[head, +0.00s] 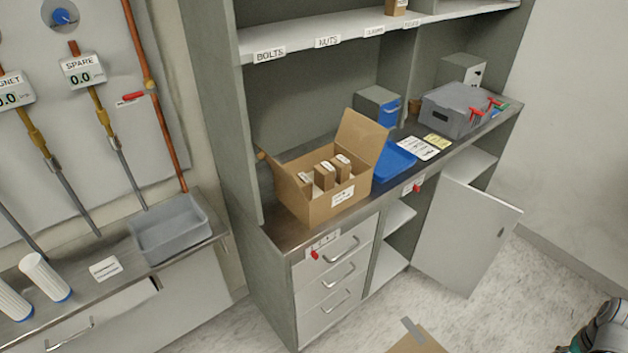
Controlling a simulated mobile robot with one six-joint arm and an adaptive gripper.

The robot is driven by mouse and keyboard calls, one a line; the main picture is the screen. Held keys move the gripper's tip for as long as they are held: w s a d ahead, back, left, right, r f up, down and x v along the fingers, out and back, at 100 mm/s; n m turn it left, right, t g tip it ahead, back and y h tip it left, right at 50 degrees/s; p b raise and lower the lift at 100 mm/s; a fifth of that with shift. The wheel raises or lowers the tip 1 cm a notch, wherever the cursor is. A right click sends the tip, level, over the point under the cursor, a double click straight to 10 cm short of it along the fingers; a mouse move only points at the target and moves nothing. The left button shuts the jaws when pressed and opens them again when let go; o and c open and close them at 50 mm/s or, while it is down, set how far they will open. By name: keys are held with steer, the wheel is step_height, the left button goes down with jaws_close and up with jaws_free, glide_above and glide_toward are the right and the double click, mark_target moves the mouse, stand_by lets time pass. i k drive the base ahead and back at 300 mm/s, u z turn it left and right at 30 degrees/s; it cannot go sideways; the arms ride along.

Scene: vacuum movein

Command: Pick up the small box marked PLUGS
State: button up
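An open cardboard carton (320,205) stands on the left end of the cabinet's worktop, with its flaps raised. Inside it stand small brown boxes with white labels: one at the left (304,181), one in the middle (324,176) and one at the right (343,165). Their labels are too small to read, so I cannot tell which is marked PLUGS. Another small brown box (396,7) sits on the upper shelf, cut off by the top edge. Part of my arm shows at the bottom right corner, far from the carton; my gripper's fingers are not visible.
A blue tray (394,163), papers (418,148) and a grey crate (456,112) stand right of the carton. The labelled shelf (300,46) hangs above. A cabinet door (466,237) stands open over the floor. A cardboard piece (417,341) lies in front.

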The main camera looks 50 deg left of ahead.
mark_target(343, 166)
steer(key=k, duration=1.25)
steer(key=u, duration=1.6)
steer(key=i, duration=1)
steer(key=z, duration=0.05)
